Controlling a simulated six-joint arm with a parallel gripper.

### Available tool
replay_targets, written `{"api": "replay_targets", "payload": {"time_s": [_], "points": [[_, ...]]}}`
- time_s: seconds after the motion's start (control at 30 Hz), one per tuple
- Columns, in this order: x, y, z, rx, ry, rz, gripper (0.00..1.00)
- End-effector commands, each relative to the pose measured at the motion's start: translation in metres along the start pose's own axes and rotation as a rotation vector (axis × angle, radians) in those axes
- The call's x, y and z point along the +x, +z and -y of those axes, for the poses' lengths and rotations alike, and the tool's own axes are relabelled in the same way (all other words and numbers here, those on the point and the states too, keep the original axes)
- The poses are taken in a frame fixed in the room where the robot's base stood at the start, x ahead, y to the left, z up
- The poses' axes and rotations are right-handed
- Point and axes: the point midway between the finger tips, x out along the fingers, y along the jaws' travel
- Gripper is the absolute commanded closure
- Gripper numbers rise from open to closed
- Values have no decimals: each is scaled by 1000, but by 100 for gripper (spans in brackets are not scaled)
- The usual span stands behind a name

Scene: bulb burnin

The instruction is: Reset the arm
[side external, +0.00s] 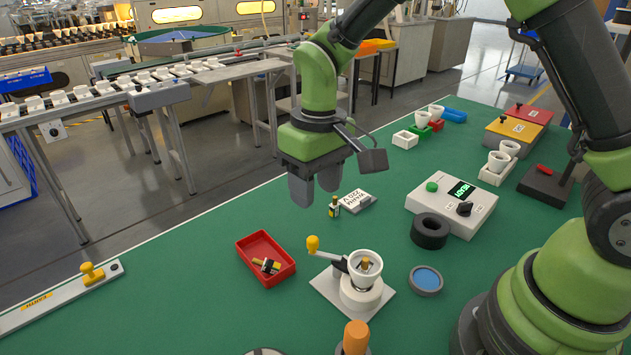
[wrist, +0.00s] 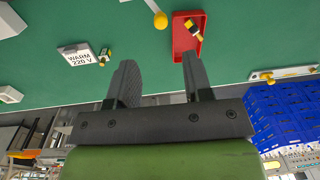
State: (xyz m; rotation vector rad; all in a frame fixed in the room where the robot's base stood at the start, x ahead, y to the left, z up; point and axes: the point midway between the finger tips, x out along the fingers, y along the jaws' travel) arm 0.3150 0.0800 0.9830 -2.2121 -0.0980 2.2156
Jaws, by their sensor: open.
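My gripper (side external: 315,188) hangs in the air above the green bench, fingers pointing down. Its two dark fingers are apart, and nothing shows between them in the wrist view (wrist: 159,64). Below it, a small yellow-and-black part (side external: 334,207) stands next to a white "WARM 220 V" card (side external: 357,200).
A white control box (side external: 440,211) with a lit display, a black ring (side external: 430,231) and a blue-centred dish (side external: 426,279) stand right. White cups (side external: 498,161) and coloured blocks are behind. A yellow-handled bar (side external: 60,297) lies front left.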

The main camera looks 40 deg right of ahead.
Motion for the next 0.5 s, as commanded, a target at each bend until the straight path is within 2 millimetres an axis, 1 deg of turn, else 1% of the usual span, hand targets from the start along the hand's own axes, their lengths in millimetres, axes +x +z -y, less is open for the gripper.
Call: {"api": "replay_targets", "payload": {"time_s": [0.37, 0.43, 0.5], "points": [[-5, 0, 0, 3, -2, -5, 54], [-12, 2, -2, 12, -7, -20, 54], [-28, 7, -4, 31, -18, -51, 54]]}}
